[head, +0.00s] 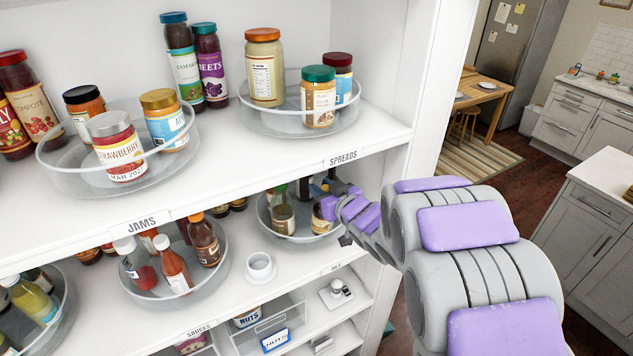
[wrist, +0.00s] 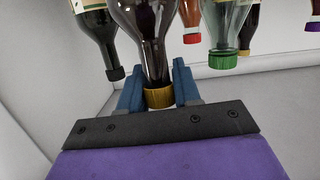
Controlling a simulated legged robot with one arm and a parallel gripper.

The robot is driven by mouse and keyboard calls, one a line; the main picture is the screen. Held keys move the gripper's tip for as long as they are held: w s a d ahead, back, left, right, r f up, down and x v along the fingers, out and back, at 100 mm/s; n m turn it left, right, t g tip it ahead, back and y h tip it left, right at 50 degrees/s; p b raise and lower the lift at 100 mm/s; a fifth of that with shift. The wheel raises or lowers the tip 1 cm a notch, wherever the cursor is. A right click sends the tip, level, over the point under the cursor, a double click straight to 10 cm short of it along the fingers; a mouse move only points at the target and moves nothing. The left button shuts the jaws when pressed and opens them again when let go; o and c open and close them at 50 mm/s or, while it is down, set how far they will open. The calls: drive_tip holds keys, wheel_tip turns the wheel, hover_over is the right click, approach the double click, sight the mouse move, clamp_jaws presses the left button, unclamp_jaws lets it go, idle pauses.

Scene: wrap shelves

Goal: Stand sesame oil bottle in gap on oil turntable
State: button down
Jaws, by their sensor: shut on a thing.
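My gripper (wrist: 157,80) is shut on a dark glass bottle with a gold cap (wrist: 152,30), likely the sesame oil bottle; its fingers grip the neck just by the cap. The wrist view shows bottles cap-down, and the held bottle's base is out of that view. In the head view my gripper (head: 328,190) is over the clear oil turntable (head: 298,238) on the lower shelf at right. Several bottles stand on it, including one at its left (head: 283,214). My gripper partly hides them, so the gap and whether the held bottle touches the turntable cannot be told.
In the wrist view a black-capped bottle (wrist: 108,45) is close at left and a green-capped bottle (wrist: 222,35) at right. The shelf above (head: 290,155) and the right side wall (head: 400,150) bound the space. A white cup (head: 260,268) stands left of the turntable.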

drive_tip(key=w+a+r+p, duration=0.1)
drive_tip(key=p, duration=0.1)
drive_tip(key=shift+g+h+p, duration=0.3)
drive_tip(key=shift+g+p, duration=0.1)
drive_tip(key=shift+w+a+f+g+h+p, duration=0.2)
drive_tip(key=shift+w+a+f+g+p, duration=0.05)
drive_tip(key=shift+w+f+p, duration=0.25)
drive_tip(key=shift+w+a+f+g+h+p, duration=0.25)
drive_tip(key=shift+w+f+p, duration=0.15)
drive_tip(key=shift+f+p, duration=0.2)
drive_tip(key=c, duration=0.8)
unclamp_jaws()
drive_tip(key=b+v, duration=0.1)
drive_tip(key=v, duration=1.1)
drive_tip(key=shift+d, duration=0.2)
